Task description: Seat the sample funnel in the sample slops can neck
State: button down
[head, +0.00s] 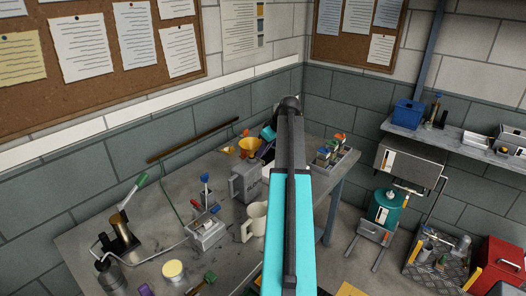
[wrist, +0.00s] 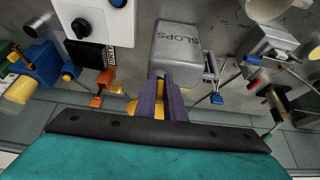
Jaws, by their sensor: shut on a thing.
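The yellow-orange sample funnel (head: 248,144) is above the back of the bench, beyond the sample slops can in the head view. My gripper (wrist: 161,84) has purple fingers shut on the funnel, part of which shows in the wrist view beside and between the fingers (wrist: 131,107). The grey sample slops can (head: 244,184) stands on the bench; its SLOPS lettering faces the wrist camera (wrist: 177,45). The fingers are close to the can's edge in that view. The can's neck is not clearly visible, and I cannot tell whether the funnel's spout touches it.
A cream mug (head: 255,220) stands in front of the can. The front left of the bench (head: 85,240) has several items.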

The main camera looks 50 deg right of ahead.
jog(key=shift+f+b, duration=0.35)
jog(key=shift+f, duration=0.45)
jog(key=c, duration=1.8)
grip_release()
jog(key=shift+o, duration=0.2)
jog(key=shift+r, duration=0.1)
jog(key=b+v, duration=0.3)
jog(key=v, duration=1)
jog(key=shift+s+r+b, duration=0.2)
jog(key=shift+r+b, duration=0.1)
jog(key=shift+f, duration=0.1)
